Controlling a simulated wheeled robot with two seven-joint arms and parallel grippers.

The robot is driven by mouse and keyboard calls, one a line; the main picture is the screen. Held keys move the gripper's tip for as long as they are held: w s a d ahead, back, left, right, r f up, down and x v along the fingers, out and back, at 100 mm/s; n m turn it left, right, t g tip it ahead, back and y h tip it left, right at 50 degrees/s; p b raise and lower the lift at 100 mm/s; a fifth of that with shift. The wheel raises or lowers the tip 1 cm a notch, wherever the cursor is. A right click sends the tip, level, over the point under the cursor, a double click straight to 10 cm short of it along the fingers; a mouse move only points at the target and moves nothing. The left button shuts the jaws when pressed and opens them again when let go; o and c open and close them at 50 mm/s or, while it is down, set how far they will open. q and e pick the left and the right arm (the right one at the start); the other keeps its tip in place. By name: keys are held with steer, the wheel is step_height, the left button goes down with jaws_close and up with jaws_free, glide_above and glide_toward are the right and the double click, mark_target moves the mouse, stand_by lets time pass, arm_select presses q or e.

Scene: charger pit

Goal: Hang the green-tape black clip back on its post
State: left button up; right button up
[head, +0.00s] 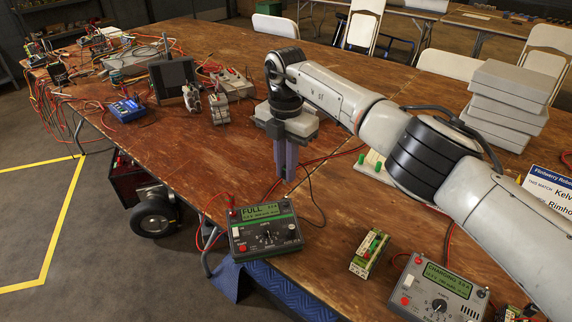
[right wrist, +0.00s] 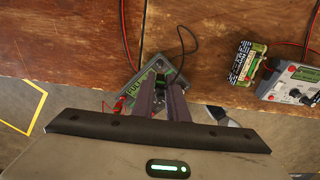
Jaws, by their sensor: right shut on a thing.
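My right gripper (head: 287,174) points down above the table near its front edge, behind the charger (head: 266,232) whose display reads FULL. Its fingers (right wrist: 162,94) are close together and shut on the black clip, which is mostly hidden between them. A dark and green bit of the clip (right wrist: 160,82) shows at the fingertips in the right wrist view. A black lead (head: 318,200) loops beside the gripper, near the charger. The FULL charger (right wrist: 143,78) is partly covered by the fingers in the right wrist view. I cannot make out the clip's post. My left gripper is not in view.
A battery pack (head: 370,253) and a second charger reading CHARGING (head: 438,292) stand to the right along the front edge. Grey boxes (head: 507,100) are stacked at back right. A blue device (head: 126,109) and cables lie at left. Bare wood surrounds the middle.

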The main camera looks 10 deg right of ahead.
steer(key=shift+f+b, duration=1.2)
steer(key=shift+f, duration=1.65)
steer(key=shift+f+b, duration=0.1)
steer(key=shift+b, duration=0.2)
steer(key=shift+f, duration=0.2)
steer(key=o, duration=0.9)
steer(key=shift+o, duration=0.9)
